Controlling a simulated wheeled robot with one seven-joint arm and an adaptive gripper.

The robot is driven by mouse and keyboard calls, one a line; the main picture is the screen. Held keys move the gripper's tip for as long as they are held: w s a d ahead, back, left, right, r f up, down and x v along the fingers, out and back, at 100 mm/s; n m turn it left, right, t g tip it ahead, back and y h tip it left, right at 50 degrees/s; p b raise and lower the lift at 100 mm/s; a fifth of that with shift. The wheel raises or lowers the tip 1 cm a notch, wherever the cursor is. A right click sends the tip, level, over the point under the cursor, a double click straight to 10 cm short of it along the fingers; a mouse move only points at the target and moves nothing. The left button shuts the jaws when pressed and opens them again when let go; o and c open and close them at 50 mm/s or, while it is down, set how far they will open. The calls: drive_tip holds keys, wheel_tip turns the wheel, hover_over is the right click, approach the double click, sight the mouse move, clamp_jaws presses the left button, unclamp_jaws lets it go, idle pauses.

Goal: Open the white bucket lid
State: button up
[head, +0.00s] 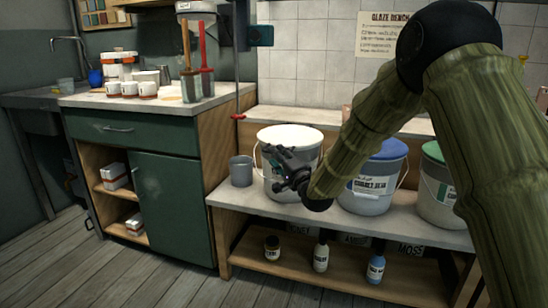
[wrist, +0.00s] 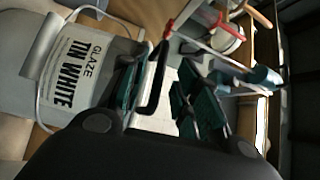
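The white bucket (head: 278,188) stands on the low bench in the head view, with its white lid (head: 290,136) seated on top. Its wall and label, reading "GLAZE TIN WHITE" (wrist: 70,75), fill the left of the wrist view. My gripper (head: 279,167) is in front of the bucket, below the lid's rim, and hides part of the bucket's front. In the wrist view my gripper (wrist: 163,95) has its two teal-padded fingers apart, with nothing seen held between them. I cannot tell whether a finger touches the bucket.
A grey cup (head: 241,171) stands left of the bucket. A blue-lidded bucket (head: 368,197) and a green-lidded bucket (head: 436,195) stand to the right, partly behind my arm. Small bottles (head: 321,255) stand on the lower shelf. A green cabinet (head: 172,205) is at left.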

drive_tip(key=shift+b+x, duration=0.35)
drive_tip(key=shift+x, duration=1.3)
drive_tip(key=shift+c, duration=0.2)
clamp_jaws()
